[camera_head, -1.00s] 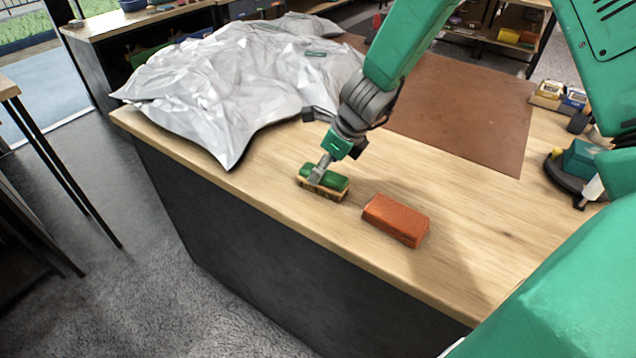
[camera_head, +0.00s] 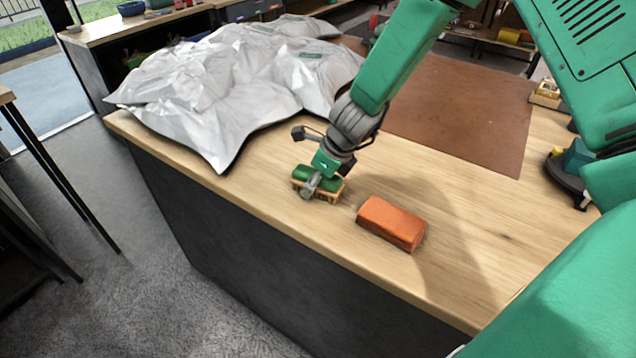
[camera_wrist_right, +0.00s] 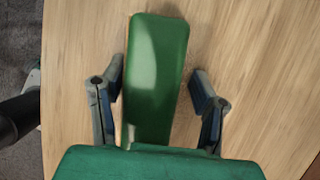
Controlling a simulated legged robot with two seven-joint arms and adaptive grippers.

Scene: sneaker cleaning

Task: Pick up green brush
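The green brush (camera_head: 333,186), with a green back and a wooden, bristled lower part, lies on the wooden table near its front edge. It also shows in the right wrist view (camera_wrist_right: 156,60), long and upright in the picture. My right gripper (camera_head: 316,181) is down at the brush. In the right wrist view its fingers (camera_wrist_right: 159,84) are apart, one on each side of the brush. The left finger is close to the brush's side; a gap with bare wood shows at the right finger. The near finger covers part of the brush in the head view. My left gripper is out of view.
An orange-red block (camera_head: 391,223) lies just right of the brush. A brown mat (camera_head: 460,110) lies at the back right. The table's front edge is close to the brush.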

